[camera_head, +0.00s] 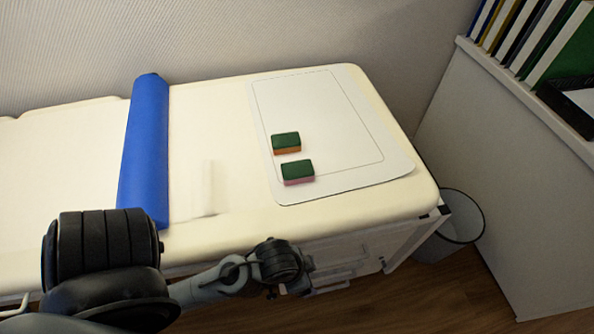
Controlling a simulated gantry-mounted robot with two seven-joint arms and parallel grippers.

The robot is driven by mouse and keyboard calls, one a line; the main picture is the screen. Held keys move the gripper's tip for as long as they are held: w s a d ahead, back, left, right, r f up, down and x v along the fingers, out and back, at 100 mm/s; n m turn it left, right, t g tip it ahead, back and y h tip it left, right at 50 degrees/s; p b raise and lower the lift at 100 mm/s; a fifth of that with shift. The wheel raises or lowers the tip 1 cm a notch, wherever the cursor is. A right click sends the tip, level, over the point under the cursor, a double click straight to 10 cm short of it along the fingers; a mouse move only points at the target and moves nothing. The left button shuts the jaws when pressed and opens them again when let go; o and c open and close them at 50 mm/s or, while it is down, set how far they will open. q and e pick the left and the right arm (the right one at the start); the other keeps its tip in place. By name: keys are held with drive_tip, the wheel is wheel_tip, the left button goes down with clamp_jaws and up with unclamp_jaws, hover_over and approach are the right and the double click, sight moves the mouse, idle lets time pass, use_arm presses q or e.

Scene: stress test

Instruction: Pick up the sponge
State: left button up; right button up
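Two sponges with dark green tops lie on a white mat (345,182) on the cream padded surface. The farther sponge (286,143) has an orange lower layer. The nearer sponge (298,172) has a pink lower layer and sits just in front of the other, a little to the right. My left arm comes in from the lower left. Its wrist end is below the surface's front edge, apart from both sponges. The fingers of my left gripper (299,286) are too small and dark to read. My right gripper is not in view.
A blue roll (146,150) lies across the padded surface (230,120) left of the mat. A faint pale patch shows between them. A bin (455,228) stands on the floor at the right. A shelf with several binders (525,35) is at the upper right.

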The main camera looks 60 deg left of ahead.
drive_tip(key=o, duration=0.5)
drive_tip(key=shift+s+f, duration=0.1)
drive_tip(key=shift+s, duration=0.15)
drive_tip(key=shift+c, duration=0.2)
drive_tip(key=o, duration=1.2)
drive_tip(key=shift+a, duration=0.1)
